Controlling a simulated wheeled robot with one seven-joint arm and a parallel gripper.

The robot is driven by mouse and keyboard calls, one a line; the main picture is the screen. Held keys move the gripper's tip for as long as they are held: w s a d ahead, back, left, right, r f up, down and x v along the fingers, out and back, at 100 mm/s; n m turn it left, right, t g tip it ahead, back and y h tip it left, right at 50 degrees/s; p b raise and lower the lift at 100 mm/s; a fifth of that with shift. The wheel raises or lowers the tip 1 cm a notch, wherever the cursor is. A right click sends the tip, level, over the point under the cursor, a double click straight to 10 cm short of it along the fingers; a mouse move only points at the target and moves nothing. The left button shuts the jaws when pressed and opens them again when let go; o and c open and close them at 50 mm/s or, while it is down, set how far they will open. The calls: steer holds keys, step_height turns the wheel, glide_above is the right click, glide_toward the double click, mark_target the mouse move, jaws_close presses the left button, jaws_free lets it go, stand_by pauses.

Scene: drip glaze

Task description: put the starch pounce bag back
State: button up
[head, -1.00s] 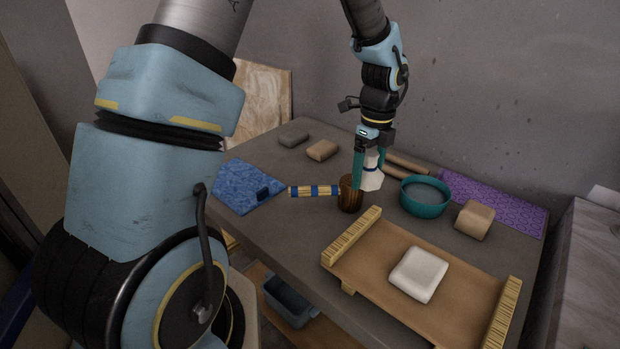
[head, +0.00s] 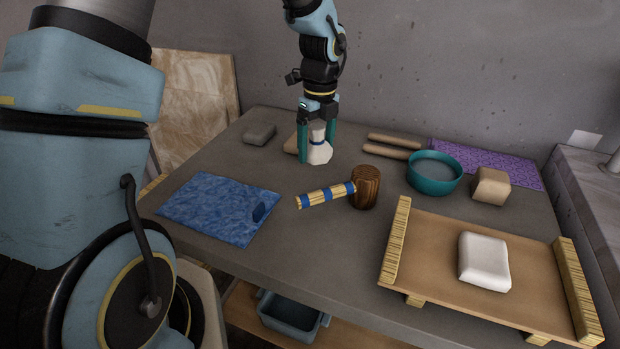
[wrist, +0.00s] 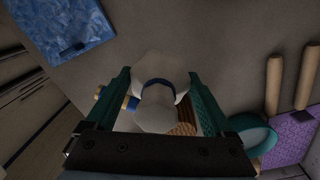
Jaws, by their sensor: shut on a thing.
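The starch pounce bag (head: 320,152) is a small white cloth bag with a blue band round its neck. My gripper (head: 317,146) points down with its teal fingers shut on the bag, over the back middle of the table. In the wrist view the bag (wrist: 158,115) sits between the two fingers, with its blue band showing. I cannot tell whether the bag touches the table.
A tan block (head: 290,146) is partly hidden behind my gripper, with a grey block (head: 259,134) left of it. A blue cloth (head: 215,205), striped roll (head: 327,195), brown wooden cylinder (head: 365,187), teal bowl (head: 433,187) and wooden board (head: 430,255) surround open grey table.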

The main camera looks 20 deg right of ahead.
mark_target(319, 125)
step_height(319, 125, down, 8)
steer(key=shift+f+p, duration=0.1)
steer(key=shift+p, duration=0.65)
steer(key=shift+f, duration=0.2)
steer(key=o, duration=0.9)
steer(key=r, duration=0.4)
steer(key=r+b, duration=0.1)
steer(key=r, duration=0.3)
steer(key=r+b, duration=0.1)
steer(key=r, duration=0.3)
steer(key=shift+d+r, duration=0.25)
steer(key=shift+d, duration=0.05)
steer(key=s+a+n, duration=0.1)
steer(key=a+n, duration=0.9)
steer(key=s+a+r+n+t, duration=0.1)
steer(key=s+a+n, duration=0.1)
steer(key=a+n, duration=0.8)
steer(key=s+a+n, duration=0.1)
steer(key=a+n, duration=0.9)
steer(key=n, duration=0.1)
steer(key=shift+s+a+r+t+h, duration=0.15)
steer(key=shift+a+r+t+h, duration=0.1)
steer(key=shift+a+t+h, duration=0.15)
